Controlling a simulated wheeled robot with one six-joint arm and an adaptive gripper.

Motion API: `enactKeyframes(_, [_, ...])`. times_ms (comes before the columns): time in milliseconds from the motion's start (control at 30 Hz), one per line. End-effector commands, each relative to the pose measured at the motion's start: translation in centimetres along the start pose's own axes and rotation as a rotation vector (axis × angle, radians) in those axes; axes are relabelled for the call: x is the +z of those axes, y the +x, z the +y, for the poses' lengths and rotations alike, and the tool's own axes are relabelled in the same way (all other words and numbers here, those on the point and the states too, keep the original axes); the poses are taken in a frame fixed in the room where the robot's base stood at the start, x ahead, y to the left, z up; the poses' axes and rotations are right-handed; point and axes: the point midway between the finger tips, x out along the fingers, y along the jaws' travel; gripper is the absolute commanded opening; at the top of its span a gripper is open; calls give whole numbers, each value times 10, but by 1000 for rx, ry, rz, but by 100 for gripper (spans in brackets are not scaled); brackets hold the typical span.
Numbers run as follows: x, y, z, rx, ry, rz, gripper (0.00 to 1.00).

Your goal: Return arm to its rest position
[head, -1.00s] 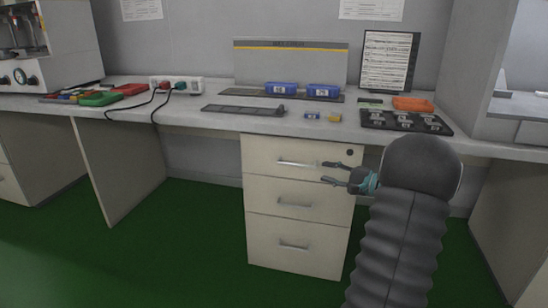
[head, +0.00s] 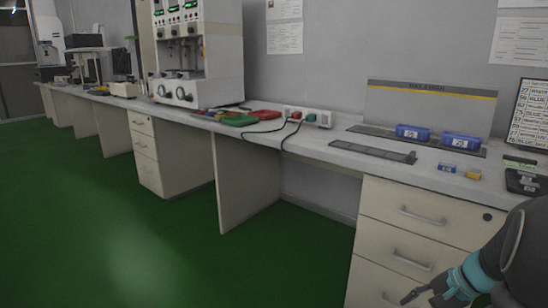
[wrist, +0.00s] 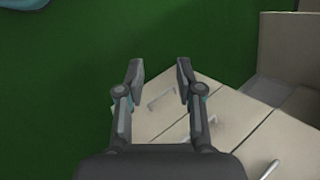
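My gripper (wrist: 158,75) is open and empty in the wrist view, its two fingers apart. Behind it in that view are a beige drawer unit (wrist: 225,110) and the green floor. In the head view my gripper (head: 415,298) is low at the right, in front of the drawer unit (head: 425,215) and below the bench top. My dark arm fills the lower right corner of the head view. The arm holds nothing.
A white machine (head: 197,55) stands further left. The green floor (head: 200,255) is open at the left.

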Motion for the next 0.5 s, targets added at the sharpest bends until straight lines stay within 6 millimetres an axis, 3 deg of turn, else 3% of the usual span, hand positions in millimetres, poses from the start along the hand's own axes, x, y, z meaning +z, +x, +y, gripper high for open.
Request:
enactKeyframes(33, [21, -4, -4, 55, -61, 13, 36])
enactKeyframes(100, [43, -7, -4, 129, -137, 33, 36])
enactKeyframes(500, [149, -37, -10, 396, -621, 196, 36])
